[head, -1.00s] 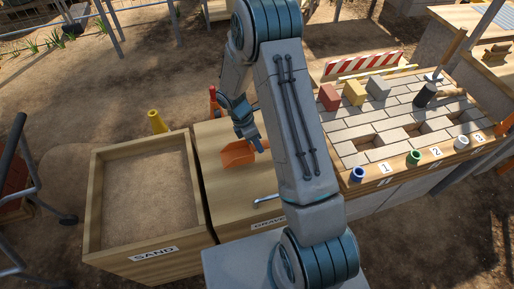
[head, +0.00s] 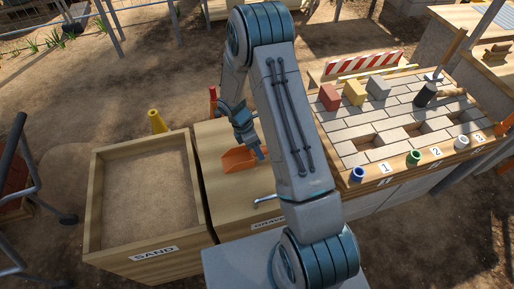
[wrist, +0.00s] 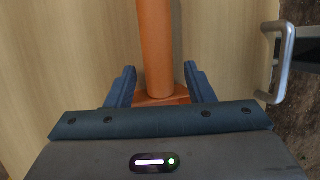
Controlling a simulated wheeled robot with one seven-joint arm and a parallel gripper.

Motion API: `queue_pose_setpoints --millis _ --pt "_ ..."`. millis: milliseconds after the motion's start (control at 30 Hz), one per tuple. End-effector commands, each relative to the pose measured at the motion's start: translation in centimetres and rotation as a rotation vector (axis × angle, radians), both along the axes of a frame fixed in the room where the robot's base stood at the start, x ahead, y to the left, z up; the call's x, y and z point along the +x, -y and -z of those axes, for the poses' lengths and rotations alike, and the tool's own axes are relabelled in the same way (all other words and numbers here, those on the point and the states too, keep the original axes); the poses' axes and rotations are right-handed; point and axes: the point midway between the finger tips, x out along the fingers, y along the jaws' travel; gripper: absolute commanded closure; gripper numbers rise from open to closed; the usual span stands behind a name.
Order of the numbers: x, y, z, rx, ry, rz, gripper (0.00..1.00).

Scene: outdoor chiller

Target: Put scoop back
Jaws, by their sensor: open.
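The orange scoop (head: 238,159) lies on the closed wooden lid (head: 234,190) of the gravel box. In the wrist view its orange handle (wrist: 155,50) runs up from between the fingers, and part of the scoop's body shows at the handle's lower end. My gripper (head: 259,155) is over the scoop's right side. In the wrist view my gripper (wrist: 160,85) is open, with one blue finger on each side of the handle and gaps between. I cannot tell whether the gripper touches the scoop.
A metal lid handle (head: 264,200) sticks up near the front. The open sand box (head: 95,205) stands left. A paved worktop (head: 350,130) with blocks and small coloured cups is right.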

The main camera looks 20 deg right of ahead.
Motion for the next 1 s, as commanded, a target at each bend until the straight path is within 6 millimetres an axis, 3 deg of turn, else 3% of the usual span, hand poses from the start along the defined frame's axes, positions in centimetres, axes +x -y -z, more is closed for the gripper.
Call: queue_pose_setpoints --millis 500,700,867,1000 --pt "2.5 -3.0 -8.9 0.001 0.005 0.0 0.52" --pt "2.9 -3.6 -10.8 0.001 0.005 0.004 0.52" --pt "2.1 -3.3 -13.5 -0.007 0.06 0.089 0.52" --pt "0.1 -2.8 -17.6 -0.013 0.166 0.273 0.52"
